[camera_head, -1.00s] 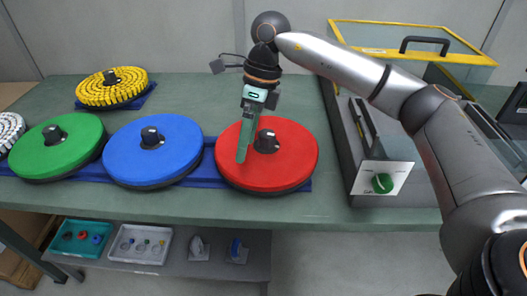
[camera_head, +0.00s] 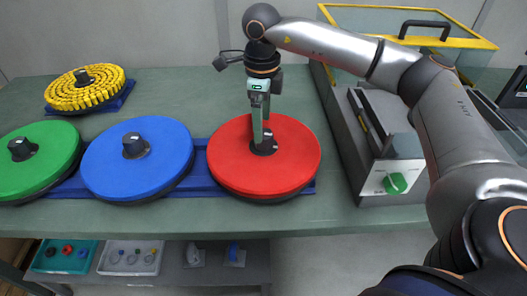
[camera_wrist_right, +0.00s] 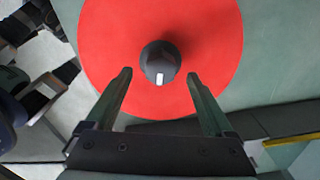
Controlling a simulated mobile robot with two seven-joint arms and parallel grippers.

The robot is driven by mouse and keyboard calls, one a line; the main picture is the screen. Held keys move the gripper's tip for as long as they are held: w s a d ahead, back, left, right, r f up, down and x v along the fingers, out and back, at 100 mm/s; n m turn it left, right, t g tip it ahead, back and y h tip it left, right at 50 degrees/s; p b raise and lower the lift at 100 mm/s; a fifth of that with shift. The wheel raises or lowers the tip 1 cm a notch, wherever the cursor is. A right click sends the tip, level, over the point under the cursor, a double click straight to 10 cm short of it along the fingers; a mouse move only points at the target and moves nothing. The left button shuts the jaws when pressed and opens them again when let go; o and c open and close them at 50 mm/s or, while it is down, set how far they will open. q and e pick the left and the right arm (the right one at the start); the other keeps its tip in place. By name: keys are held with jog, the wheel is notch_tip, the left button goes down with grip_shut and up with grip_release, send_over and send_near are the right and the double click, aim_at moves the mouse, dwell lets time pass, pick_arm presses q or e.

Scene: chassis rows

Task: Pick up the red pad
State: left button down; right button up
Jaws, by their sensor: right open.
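The red pad (camera_head: 290,165) is a round red disc with a dark knob (camera_head: 264,145) at its centre, lying on a blue base strip (camera_head: 203,180) on the green table. It also fills much of the right wrist view (camera_wrist_right: 205,45), where its black knob (camera_wrist_right: 160,60) carries a white mark. My right gripper (camera_head: 262,140) points down over the knob. In the right wrist view the two fingers (camera_wrist_right: 160,80) are apart, with the knob showing between and just beyond their tips. Nothing is held. My left gripper is not in view.
A blue disc (camera_head: 170,165) and a green disc (camera_head: 50,170) sit left of the red one, and a yellow segmented disc (camera_head: 103,93) stands behind. A grey machine with a green knob (camera_head: 395,183) is at right. Trays (camera_head: 128,258) rest on a lower shelf.

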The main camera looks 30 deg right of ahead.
aim_at(264, 134)
notch_tip(264, 134, down, 4)
jog(key=shift+s+d+f, duration=0.1)
jog(key=shift+d+f, duration=0.05)
jog(key=shift+f, duration=0.1)
jog(key=shift+c, duration=0.2)
jog(key=shift+r, duration=0.1)
grip_shut()
dwell(0.3)
jog(key=shift+r, duration=0.15)
dwell(0.4)
